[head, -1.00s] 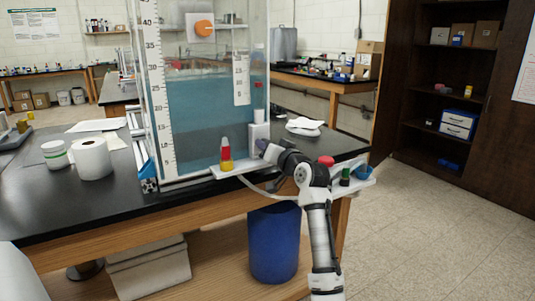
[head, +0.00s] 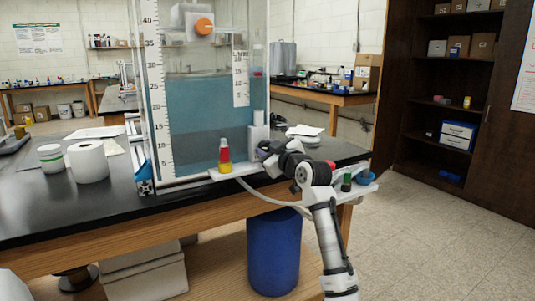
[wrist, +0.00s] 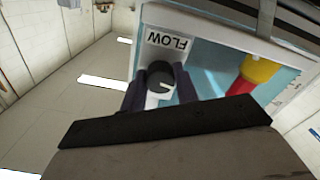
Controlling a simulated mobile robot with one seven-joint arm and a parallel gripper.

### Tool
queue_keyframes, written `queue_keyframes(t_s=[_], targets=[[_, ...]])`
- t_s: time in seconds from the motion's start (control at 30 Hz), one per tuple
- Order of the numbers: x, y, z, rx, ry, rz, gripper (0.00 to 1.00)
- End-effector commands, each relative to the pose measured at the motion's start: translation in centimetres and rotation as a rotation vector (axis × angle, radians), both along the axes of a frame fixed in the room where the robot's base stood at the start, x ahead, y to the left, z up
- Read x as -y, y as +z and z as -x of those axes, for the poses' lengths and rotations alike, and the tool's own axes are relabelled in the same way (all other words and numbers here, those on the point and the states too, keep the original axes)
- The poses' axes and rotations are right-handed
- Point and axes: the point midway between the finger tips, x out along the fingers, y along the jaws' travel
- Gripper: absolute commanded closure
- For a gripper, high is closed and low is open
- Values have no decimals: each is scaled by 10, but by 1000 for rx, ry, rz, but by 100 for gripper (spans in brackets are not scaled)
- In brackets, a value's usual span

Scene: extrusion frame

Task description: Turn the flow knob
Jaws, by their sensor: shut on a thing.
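The flow knob (wrist: 160,72) is dark and round with a white mark on its face. It sits below the white FLOW label (wrist: 168,41) in the wrist view. My gripper (wrist: 158,84) has a dark finger on each side of the knob and is shut on it. In the head view my gripper (head: 264,149) is at the front right of the water tank (head: 200,112), near a white upright block (head: 258,137). The knob is hidden behind my gripper and wrist there.
A red and yellow bottle (head: 225,157) stands on a white ledge left of my gripper; it is close by in the wrist view (wrist: 252,76). A pale hose (head: 262,195) hangs in front.

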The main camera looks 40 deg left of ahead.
Motion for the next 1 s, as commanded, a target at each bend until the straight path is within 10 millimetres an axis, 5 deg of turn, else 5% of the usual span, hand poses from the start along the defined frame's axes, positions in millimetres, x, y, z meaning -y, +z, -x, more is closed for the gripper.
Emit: queue_keyframes(t_s=[0.4,1.0], targets=[[0,-2,0,252,1,109,93],[0,-1,0,327,2,138,93]])
